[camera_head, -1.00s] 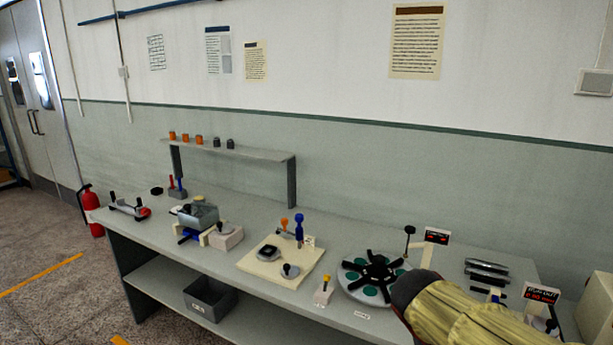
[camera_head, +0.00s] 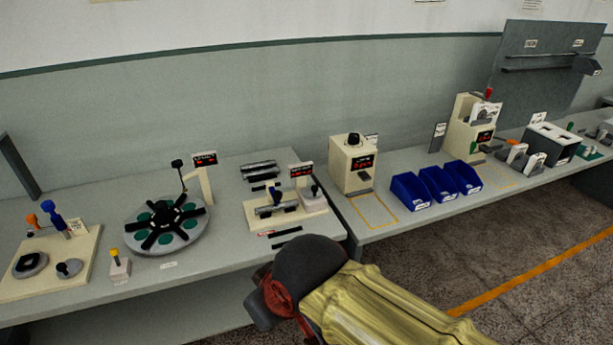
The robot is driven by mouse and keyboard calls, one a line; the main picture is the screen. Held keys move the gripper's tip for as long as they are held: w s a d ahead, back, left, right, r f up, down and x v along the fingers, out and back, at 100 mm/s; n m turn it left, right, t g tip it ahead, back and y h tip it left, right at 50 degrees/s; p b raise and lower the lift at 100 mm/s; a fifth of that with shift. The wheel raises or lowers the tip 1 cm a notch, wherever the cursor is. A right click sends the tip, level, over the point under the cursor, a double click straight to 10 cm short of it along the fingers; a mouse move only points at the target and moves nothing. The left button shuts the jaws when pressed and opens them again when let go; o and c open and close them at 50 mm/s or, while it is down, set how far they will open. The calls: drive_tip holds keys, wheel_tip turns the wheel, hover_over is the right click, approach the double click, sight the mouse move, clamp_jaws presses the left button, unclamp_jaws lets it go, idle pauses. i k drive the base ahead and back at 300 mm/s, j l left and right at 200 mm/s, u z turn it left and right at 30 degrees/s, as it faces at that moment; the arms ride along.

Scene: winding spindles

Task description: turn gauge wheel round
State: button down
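The gauge wheel, a round grey disc (camera_head: 200,233) with green round pads and a black several-armed spider (camera_head: 163,214) on top, lies flat on the bench in the left half of the view. A thin black-headed stalk (camera_head: 178,165) and a post with a small red-digit display (camera_head: 205,159) stand at its back right. My arm, with a yellow sleeve and a dark, red-edged joint, reaches in from the bottom right, in front of the bench and apart from the wheel. No gripper fingers show.
A small block with a yellow-topped pin (camera_head: 118,265) stands left of the wheel, near the bench front. A beige fixture plate (camera_head: 72,275) lies further left. Right of the wheel are a roller fixture (camera_head: 275,214), a beige machine (camera_head: 352,170) and blue bins (camera_head: 410,192). Floor is free at lower right.

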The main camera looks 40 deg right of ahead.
sight(312, 193)
drive_tip(key=z, duration=1.2)
